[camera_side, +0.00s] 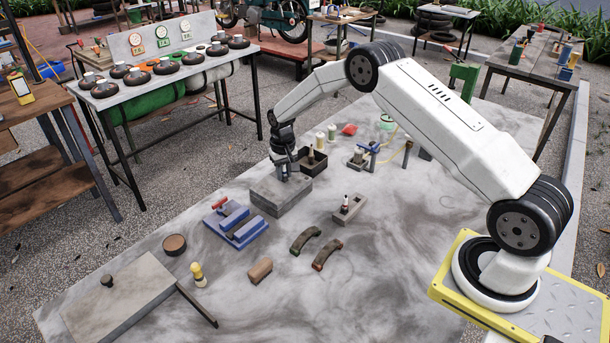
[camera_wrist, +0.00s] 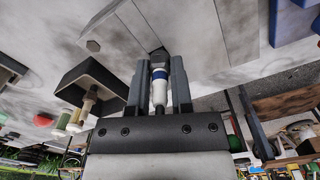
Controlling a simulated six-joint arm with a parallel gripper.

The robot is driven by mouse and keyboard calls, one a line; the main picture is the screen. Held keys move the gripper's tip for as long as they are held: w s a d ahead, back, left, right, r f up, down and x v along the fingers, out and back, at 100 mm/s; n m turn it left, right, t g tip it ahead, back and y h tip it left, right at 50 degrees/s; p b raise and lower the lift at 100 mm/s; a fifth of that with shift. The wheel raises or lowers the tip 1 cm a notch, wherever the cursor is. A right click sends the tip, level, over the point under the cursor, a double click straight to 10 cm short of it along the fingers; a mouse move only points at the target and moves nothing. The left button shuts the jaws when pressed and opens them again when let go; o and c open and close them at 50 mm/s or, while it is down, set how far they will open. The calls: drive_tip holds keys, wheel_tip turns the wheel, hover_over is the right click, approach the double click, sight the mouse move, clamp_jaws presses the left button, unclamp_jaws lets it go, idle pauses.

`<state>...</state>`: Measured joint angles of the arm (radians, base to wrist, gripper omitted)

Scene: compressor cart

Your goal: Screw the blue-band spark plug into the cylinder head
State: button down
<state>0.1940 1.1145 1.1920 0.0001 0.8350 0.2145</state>
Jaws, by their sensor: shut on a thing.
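The blue-band spark plug (camera_wrist: 160,88) is between the two fingers of my gripper (camera_wrist: 158,80) in the wrist view. Its white body and blue band show, and its dark metal end points away from the gripper. In the side view my gripper (camera_side: 285,170) is directly over the grey cylinder head block (camera_side: 278,196), with its fingertips close to the block's top. The plug is hidden there. The block's pale face (camera_wrist: 195,30) lies beyond the plug in the wrist view. I cannot tell how deep the plug sits in a hole.
A dark open box (camera_side: 316,167) stands just behind the block; it also shows left of the gripper in the wrist view (camera_wrist: 88,85). A blue fixture (camera_side: 236,226) stands front left. A grey holder (camera_side: 350,210) with a red-marked part is to the right. Curved pieces (camera_side: 327,253) lie in front.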

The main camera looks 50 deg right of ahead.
drive_tip(key=shift+m, duration=0.3)
drive_tip(key=shift+m, duration=2.2)
drive_tip(key=c, duration=0.7)
unclamp_jaws()
drive_tip(key=shift+n, duration=0.4)
drive_tip(key=shift+n, duration=2)
